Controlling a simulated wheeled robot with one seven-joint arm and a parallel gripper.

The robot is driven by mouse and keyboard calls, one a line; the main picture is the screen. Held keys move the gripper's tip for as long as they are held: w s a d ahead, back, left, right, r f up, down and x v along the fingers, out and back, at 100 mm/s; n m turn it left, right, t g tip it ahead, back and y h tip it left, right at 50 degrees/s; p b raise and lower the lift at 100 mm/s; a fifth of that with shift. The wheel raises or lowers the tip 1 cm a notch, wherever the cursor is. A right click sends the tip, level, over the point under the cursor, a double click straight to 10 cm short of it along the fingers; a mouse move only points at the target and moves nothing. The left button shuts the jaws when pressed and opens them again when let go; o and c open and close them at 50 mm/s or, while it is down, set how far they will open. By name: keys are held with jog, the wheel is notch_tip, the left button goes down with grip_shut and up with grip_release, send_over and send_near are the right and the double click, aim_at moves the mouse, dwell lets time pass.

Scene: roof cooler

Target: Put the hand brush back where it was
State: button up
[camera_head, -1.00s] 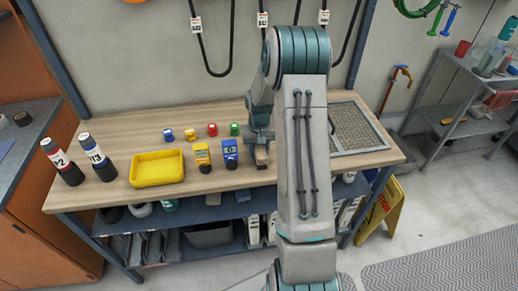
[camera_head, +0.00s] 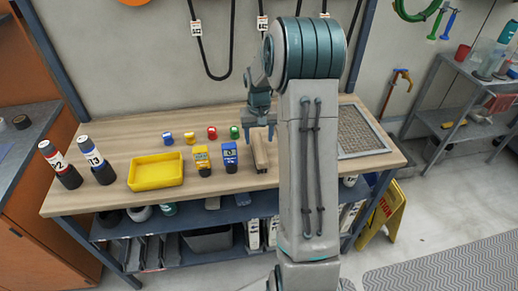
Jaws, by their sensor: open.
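The hand brush (camera_head: 260,155), a narrow light-brown wooden piece, lies on the wooden workbench (camera_head: 110,213) just left of my upright arm link. It points roughly from the back of the bench toward its front edge. Its bristles cannot be made out. My gripper (camera_head: 260,132) is open above the back end of the brush, fingers pointing down. Whether the fingertips still flank the brush is hard to tell at this size. Part of the bench to the right is hidden behind my arm.
Left of the brush stand a blue meter (camera_head: 230,157), a yellow meter (camera_head: 202,160) and a yellow tray (camera_head: 155,171). Small coloured pieces, including a green one (camera_head: 234,132), sit behind. A framed mesh panel (camera_head: 360,130) lies right of my arm.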

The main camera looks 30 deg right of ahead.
aim_at(258, 148)
notch_tip(258, 148, up, 4)
jog(key=shift+f, duration=0.2)
jog(key=shift+a+r, duration=0.15)
jog(key=shift+r, duration=0.2)
jog(key=s+a+r+n+t, duration=0.1)
jog(key=s+a+r, duration=0.45)
jog(key=s, duration=0.25)
jog(key=s+a+r+n+t, duration=0.1)
jog(key=s+a+r, duration=0.4)
jog(key=s+a, duration=0.3)
jog(key=s+a+n+t, duration=0.1)
jog(key=s+a, duration=0.1)
jog(key=s, duration=0.7)
jog(key=shift+s+f, duration=0.3)
jog(key=shift+f, duration=0.1)
jog(key=shift+d, duration=0.15)
